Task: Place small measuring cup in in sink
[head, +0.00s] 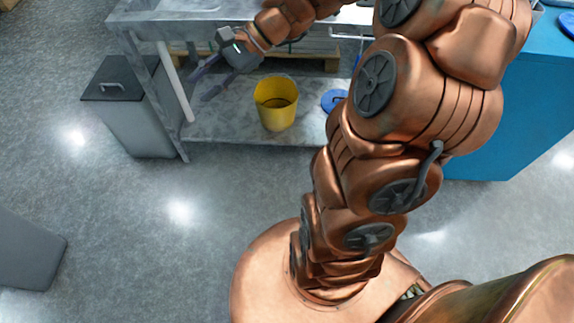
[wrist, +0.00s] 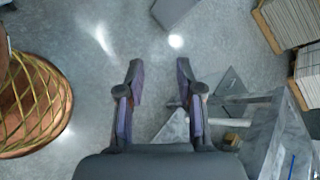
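My gripper (head: 201,85) is at the left end of the metal bench, in front of its leg. In the wrist view my gripper (wrist: 160,74) is open, its two fingers wide apart with only grey floor between them. I cannot make out a small measuring cup in either view. The steel bench top (head: 160,16) shows at the upper left of the head view, partly hidden by my arm. I cannot tell a sink basin in it. The bench's edge also shows at the right of the wrist view (wrist: 282,130).
A yellow bucket (head: 276,104) and a blue disc (head: 333,100) are on the bench's lower shelf (head: 225,126). A grey lidded bin (head: 135,115) stands left of the bench. A blue cabinet (head: 530,110) is at right. The floor in front is clear.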

